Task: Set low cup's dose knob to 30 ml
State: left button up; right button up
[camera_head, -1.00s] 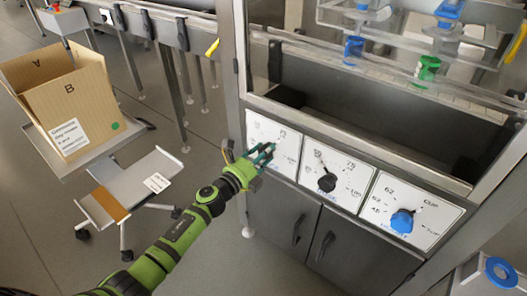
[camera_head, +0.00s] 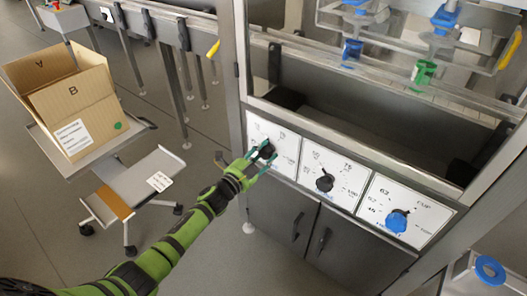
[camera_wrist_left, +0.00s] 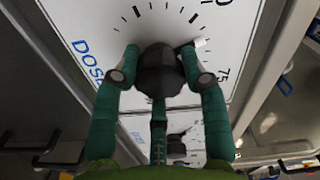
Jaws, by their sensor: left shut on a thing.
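The black dose knob (camera_head: 267,151) is on the leftmost white dial panel (camera_head: 287,143) in the head view. My left gripper (camera_head: 262,157) is shut on this knob, with the arm reaching in from the lower left. In the left wrist view, the green fingers stand on both sides of the dark knob (camera_wrist_left: 160,70). The dial plate (camera_wrist_left: 95,25) behind it carries black tick marks, the blue word DOSE and a 75 at the right. The knob's exact setting cannot be read. My right gripper is not in view.
To the right are a panel with a black knob (camera_head: 325,183) and one with a blue knob (camera_head: 397,220). A blue cup (camera_head: 352,50) and a green cup (camera_head: 424,72) are above the trough. A cardboard box (camera_head: 70,98) stands on a cart at the left.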

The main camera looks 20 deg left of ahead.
pick_arm(q)
jog(key=n+p, duration=0.1)
jog(key=n, duration=0.2)
jog(key=shift+d+n, duration=0.1)
jog(key=shift+n, duration=0.3)
jog(key=n+p, duration=0.1)
jog(key=n, duration=0.4)
jog(key=shift+r, duration=0.1)
jog(key=n, duration=0.3)
jog(key=shift+n+p, duration=0.3)
jog(key=shift+n, duration=2.3)
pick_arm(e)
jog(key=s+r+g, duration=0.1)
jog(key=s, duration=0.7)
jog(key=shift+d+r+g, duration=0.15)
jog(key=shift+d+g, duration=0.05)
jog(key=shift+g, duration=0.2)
